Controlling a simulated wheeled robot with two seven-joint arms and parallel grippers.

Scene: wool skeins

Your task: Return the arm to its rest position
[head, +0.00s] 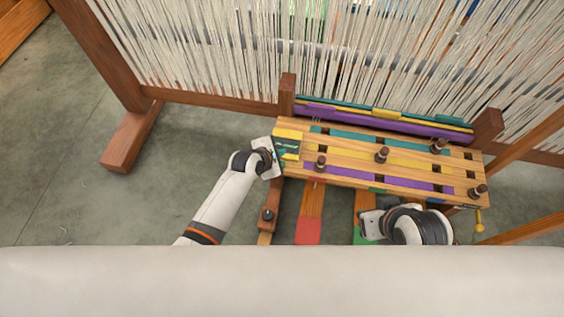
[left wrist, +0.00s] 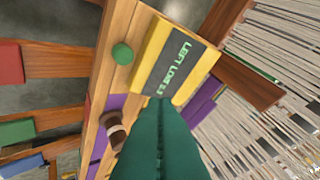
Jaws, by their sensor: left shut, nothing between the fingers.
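My left gripper (head: 281,155) is at the left end of a wooden loom bench in the head view. Its dark green fingers (left wrist: 162,112) are together with nothing between them in the left wrist view, in front of the bench's labelled end. Whether they touch it I cannot tell. My right gripper (head: 370,226) is low at the front of the bench in the head view, turned so that its fingers are not clear. The left arm reaches forward, away from my body.
The wooden bench (head: 345,152) carries purple, yellow and teal strips and several upright pegs. A dark label (left wrist: 180,58) on a yellow block starts with "LEFT". Loom threads (head: 230,50) stand behind. Coloured pedals (head: 308,230) lie below. Bare floor (head: 70,180) is open at the left.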

